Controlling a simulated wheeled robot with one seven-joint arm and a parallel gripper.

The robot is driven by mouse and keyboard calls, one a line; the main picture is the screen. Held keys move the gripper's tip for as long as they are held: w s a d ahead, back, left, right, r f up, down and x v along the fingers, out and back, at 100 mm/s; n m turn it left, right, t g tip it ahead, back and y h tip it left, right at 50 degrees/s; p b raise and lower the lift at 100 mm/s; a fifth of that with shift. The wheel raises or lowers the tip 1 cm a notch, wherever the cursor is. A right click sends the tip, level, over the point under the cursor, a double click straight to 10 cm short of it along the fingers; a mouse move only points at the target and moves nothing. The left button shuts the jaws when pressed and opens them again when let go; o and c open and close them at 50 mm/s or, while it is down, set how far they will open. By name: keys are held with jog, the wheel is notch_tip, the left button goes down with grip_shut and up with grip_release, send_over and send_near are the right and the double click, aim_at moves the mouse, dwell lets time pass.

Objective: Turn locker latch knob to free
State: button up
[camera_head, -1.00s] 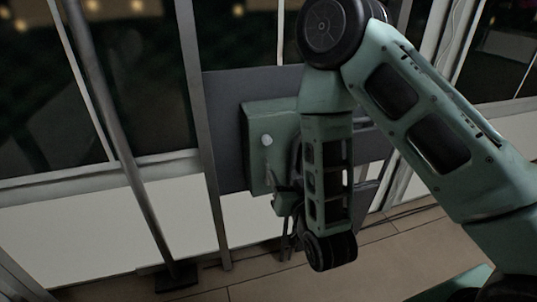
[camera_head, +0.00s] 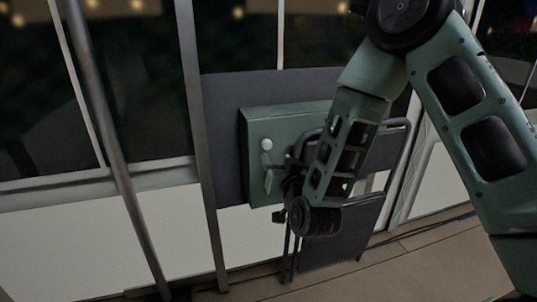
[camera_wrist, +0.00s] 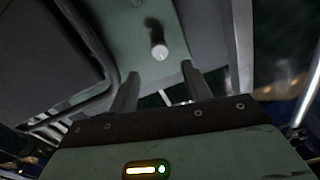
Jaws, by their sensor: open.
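The locker is a green box (camera_head: 315,122) mounted on a dark grey panel. Its latch knob (camera_head: 266,144) is a small, pale round knob near the left side of the locker face. In the wrist view the knob (camera_wrist: 158,48) stands out from the green face (camera_wrist: 118,30), with a dark mark beside it. My gripper (camera_wrist: 159,78) is open and empty, its two fingers pointing at the face. The knob appears between the finger lines but beyond the tips, apart from them. In the head view my gripper (camera_head: 268,162) is just below the knob, partly hidden by my wrist.
A dark chair (camera_head: 345,235) stands below and right of the locker, close behind my forearm; its dark surface also fills the upper left of the wrist view (camera_wrist: 45,55). A metal post (camera_head: 203,150) and a slanted pole (camera_head: 120,165) stand to the left. Tiled floor lies below.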

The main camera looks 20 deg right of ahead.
aim_at(268, 146)
jog(key=w, duration=0.8)
jog(key=shift+w, duration=0.1)
jog(key=c, duration=1)
